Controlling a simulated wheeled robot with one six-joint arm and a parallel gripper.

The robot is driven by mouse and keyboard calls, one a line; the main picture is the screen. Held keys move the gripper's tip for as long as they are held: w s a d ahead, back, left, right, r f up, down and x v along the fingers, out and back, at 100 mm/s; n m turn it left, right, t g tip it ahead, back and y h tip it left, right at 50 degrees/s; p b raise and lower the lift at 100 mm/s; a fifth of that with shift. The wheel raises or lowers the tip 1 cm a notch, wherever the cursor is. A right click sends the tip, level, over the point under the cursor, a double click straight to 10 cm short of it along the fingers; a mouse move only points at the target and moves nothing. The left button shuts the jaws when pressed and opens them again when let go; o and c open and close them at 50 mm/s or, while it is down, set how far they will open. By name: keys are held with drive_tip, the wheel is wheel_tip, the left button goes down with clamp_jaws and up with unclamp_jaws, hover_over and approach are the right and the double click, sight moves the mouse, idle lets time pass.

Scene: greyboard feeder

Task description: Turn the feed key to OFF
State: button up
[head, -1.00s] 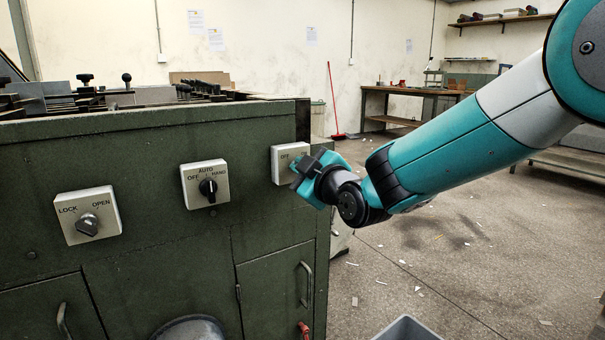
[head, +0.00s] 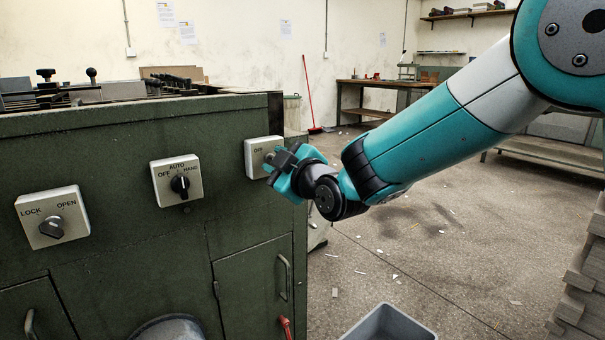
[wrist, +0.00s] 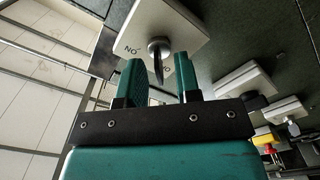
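I see no clear contact between fingers and key.
An AUTO/OFF/HAND selector (head: 180,187) and a LOCK/OPEN key switch (head: 51,229) sit further left on the machine front (head: 120,240). A grey bin (head: 388,325) stands at the front. Stacked boards (head: 585,285) are at the right edge. Open floor lies to the right.

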drive_tip(key=b+v, duration=0.1)
drive_tip(key=v, duration=1.5)
drive_tip(key=shift+s+d, duration=0.25)
drive_tip(key=s+d+f+m+g+h, duration=0.2)
drive_tip(key=s+d+f+m+g, duration=0.1)
drive_tip(key=s+g, duration=0.3)
drive_tip(key=s+d+f+m+g+h, duration=0.2)
drive_tip(key=s+m+g, duration=0.15)
drive_tip(key=s, duration=0.45)
drive_tip(key=s+d+f+m+g+h, duration=0.2)
drive_tip(key=s+d+f+g, duration=0.1)
drive_tip(key=s+g, duration=0.3)
wheel_tip(320, 180, up, 32)
drive_tip(key=s+p, duration=0.1)
drive_tip(key=p, duration=3)
drive_tip(key=shift+s+f+p, duration=0.25)
drive_tip(key=shift+p, duration=0.05)
